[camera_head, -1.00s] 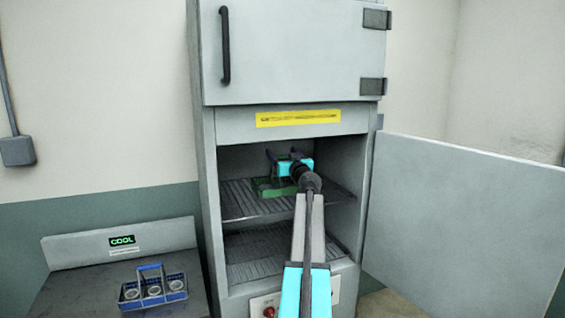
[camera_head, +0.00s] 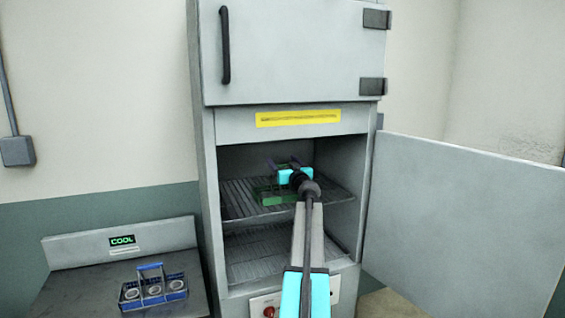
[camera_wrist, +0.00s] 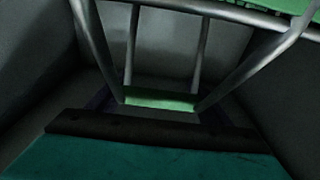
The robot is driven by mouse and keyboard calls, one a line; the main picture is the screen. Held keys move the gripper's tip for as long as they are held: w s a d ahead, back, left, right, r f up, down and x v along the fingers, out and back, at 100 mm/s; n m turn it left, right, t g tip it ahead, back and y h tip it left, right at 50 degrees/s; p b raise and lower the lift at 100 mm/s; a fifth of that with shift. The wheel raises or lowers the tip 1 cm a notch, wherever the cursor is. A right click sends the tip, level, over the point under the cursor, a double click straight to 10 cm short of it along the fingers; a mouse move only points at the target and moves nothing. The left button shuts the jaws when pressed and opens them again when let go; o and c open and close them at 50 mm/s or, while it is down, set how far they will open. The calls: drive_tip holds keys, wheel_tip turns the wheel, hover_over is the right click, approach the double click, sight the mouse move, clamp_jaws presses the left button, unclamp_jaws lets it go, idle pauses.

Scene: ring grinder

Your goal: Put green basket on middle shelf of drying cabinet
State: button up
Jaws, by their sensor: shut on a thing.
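The green basket (camera_head: 266,195) is inside the open drying cabinet (camera_head: 208,180), at the upper of two visible wire shelves (camera_head: 240,207). My arm partly hides it, and I cannot tell whether its base touches the shelf. My gripper (camera_head: 284,165) reaches in from the front and is shut on the basket. In the wrist view the basket's green handle grip (camera_wrist: 160,100) lies just beyond the dark edge of my gripper, with metal handle bars running from it. A green part of the basket body shows at the top right.
A lower wire shelf (camera_head: 255,257) looks empty where visible. The cabinet's lower door (camera_head: 460,220) stands open to the right; the upper door (camera_head: 295,50) is shut. A blue basket (camera_head: 153,290) with several round items stands on the COOL bench (camera_head: 70,285) at left.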

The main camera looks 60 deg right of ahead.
idle(0.3)
drive_tip(key=o, duration=1.9)
drive_tip(key=shift+f, duration=0.1)
drive_tip(key=shift+b+v, duration=0.85)
drive_tip(key=shift+v, duration=5.15)
